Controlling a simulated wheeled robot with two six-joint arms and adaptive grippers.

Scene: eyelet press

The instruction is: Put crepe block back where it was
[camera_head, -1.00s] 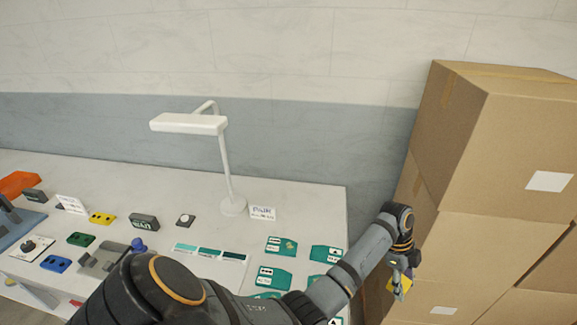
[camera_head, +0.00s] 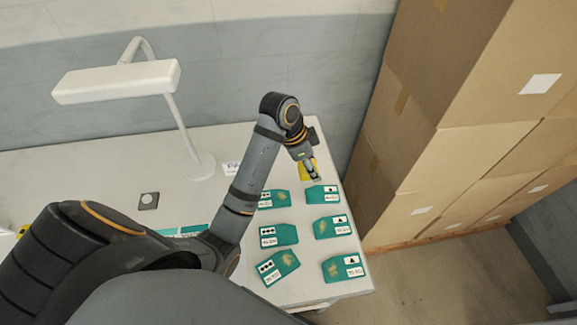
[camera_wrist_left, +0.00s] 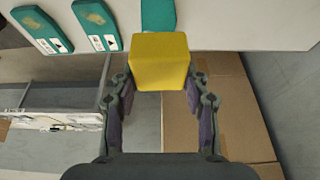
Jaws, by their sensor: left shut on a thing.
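The crepe block appears to be the yellow block (camera_wrist_left: 160,62). In the left wrist view it sits between the two fingers of my left gripper (camera_wrist_left: 158,95), which is shut on it. In the head view the yellow block (camera_head: 305,171) shows partly behind the fingers of my left gripper (camera_head: 312,165), near the far right part of the table, close to the teal cards. I cannot tell whether the block touches the table. My right gripper is not in view.
Several teal pieces with white labels (camera_head: 279,235) lie in two columns on the white table (camera_head: 300,291). A white lamp (camera_head: 120,82) stands at the back left. Stacked cardboard boxes (camera_head: 440,165) rise just right of the table.

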